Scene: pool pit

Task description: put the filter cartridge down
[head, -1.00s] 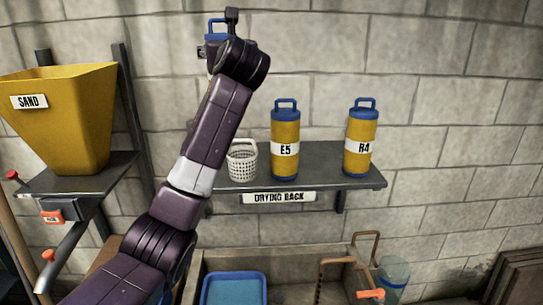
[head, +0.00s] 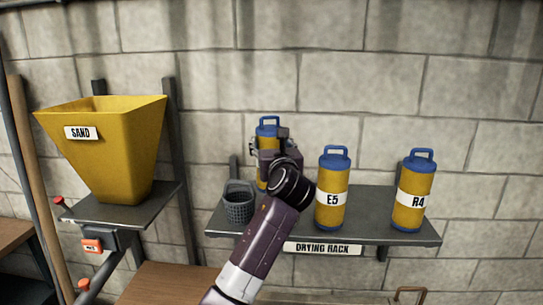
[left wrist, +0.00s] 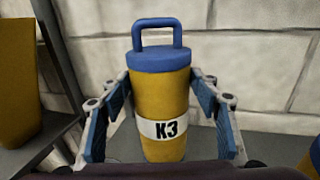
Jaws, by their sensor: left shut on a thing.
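The filter cartridge K3 (left wrist: 160,95) is a yellow cylinder with a blue cap, a blue handle and a white K3 label. Its blue top also shows in the head view (head: 268,128), behind my arm. My left gripper (head: 268,150) is shut on it, with a blue-padded finger on each side in the left wrist view (left wrist: 160,110). The cartridge looks upright, over the drying rack shelf (head: 390,232), between the basket and cartridge E5. Its base is hidden, so I cannot tell whether it touches the shelf. My right gripper is not in view.
Yellow-and-blue cartridges E5 (head: 332,190) and R4 (head: 412,190) stand on the shelf to the right. A small grey-looking basket (head: 238,203) stands at the shelf's left end. A yellow sand hopper (head: 105,150) is farther left. A block wall (head: 300,60) is behind.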

